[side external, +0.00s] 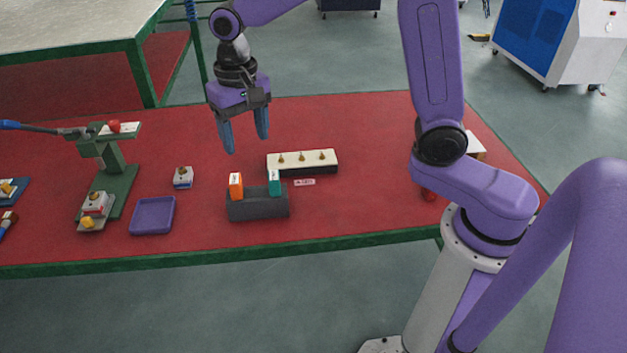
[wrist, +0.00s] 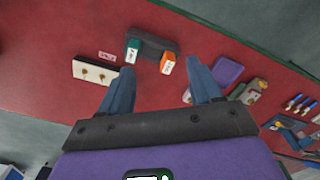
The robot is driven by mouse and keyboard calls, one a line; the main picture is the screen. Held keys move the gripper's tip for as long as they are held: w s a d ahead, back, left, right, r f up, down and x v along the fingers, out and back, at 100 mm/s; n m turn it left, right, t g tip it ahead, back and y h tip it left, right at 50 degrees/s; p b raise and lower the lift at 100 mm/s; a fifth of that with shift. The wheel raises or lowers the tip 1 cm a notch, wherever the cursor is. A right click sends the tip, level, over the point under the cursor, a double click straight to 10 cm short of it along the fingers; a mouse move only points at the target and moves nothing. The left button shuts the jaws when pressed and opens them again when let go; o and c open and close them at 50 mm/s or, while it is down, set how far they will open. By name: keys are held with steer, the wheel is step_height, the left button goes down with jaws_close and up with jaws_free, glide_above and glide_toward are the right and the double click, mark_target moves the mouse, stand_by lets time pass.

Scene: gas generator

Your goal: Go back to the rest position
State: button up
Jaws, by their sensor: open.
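My gripper (side external: 244,140) hangs above the red table (side external: 350,205) in the side external view, fingers pointing down. Its two blue fingers are apart with nothing between them. In the wrist view my gripper (wrist: 162,72) also shows open and empty. Below and in front of it stands a dark grey holder (side external: 258,207) with an orange block (side external: 236,186) at its left and a teal block (side external: 274,183) at its right. The gripper is clear of all of them. The holder (wrist: 160,44) shows at the top of the wrist view.
A white-topped block with several brass pegs (side external: 302,160) lies behind the holder. A purple tray (side external: 153,216), a small grey-white part (side external: 183,178) and a green stand with a red knob (side external: 115,165) are to the left. The table's front right is bare.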

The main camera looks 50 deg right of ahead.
steer(key=s+d+n, duration=0.3)
steer(key=s+n, duration=0.2)
steer(key=s, duration=0.4)
steer(key=s+d+f+n, duration=0.1)
steer(key=s+d+n, duration=0.2)
steer(key=s+n, duration=0.2)
steer(key=s+d+n, duration=0.4)
steer(key=s+n, duration=0.1)
steer(key=s, duration=0.7)
steer(key=shift+s+f, duration=0.3)
steer(key=shift+f, duration=0.05)
